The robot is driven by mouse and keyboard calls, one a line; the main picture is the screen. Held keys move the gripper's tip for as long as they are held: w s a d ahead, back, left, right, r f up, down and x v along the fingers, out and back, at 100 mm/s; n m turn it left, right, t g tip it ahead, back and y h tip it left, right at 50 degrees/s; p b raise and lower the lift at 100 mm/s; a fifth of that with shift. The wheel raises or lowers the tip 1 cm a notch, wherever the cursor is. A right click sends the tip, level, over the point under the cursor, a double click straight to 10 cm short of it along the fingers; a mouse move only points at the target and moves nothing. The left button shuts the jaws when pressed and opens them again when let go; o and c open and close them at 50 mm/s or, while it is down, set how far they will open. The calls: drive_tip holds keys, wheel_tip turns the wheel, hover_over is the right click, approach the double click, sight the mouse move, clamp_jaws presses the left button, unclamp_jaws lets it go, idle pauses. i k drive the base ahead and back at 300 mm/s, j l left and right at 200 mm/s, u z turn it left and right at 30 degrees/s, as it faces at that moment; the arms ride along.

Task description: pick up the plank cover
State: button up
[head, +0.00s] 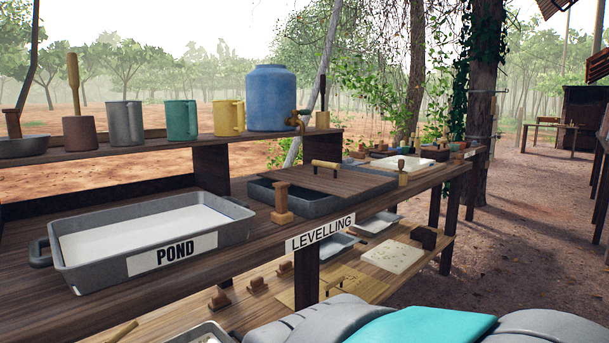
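The plank cover (345,181) is a flat brown wooden board with a light wooden bar handle (326,165) on its top. It lies over a dark grey tray (315,206) on the bench behind the "LEVELLING" sign (323,232). The tray's near left part is uncovered and looks dark inside. My gripper is not in view, so its state does not show. A grey and teal part of my own body fills the bottom right.
A wooden block tool (282,203) stands at the tray's near left edge. A grey "POND" tray (85,272) with white contents sits to the left. Mugs and a blue urn (270,98) stand on the shelf behind. Open ground lies to the right.

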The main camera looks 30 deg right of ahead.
sight(318, 175)
drive_tip(key=i+z, duration=0.15)
drive_tip(key=z, duration=0.25)
drive_tip(key=i+j+z, duration=0.2)
drive_tip(key=z, duration=0.2)
drive_tip(key=i+j+z, duration=0.1)
drive_tip(key=z, duration=0.25)
drive_tip(key=i+j+z, duration=0.15)
drive_tip(key=z, duration=0.25)
drive_tip(key=k+j, duration=0.05)
drive_tip(key=j, duration=0.05)
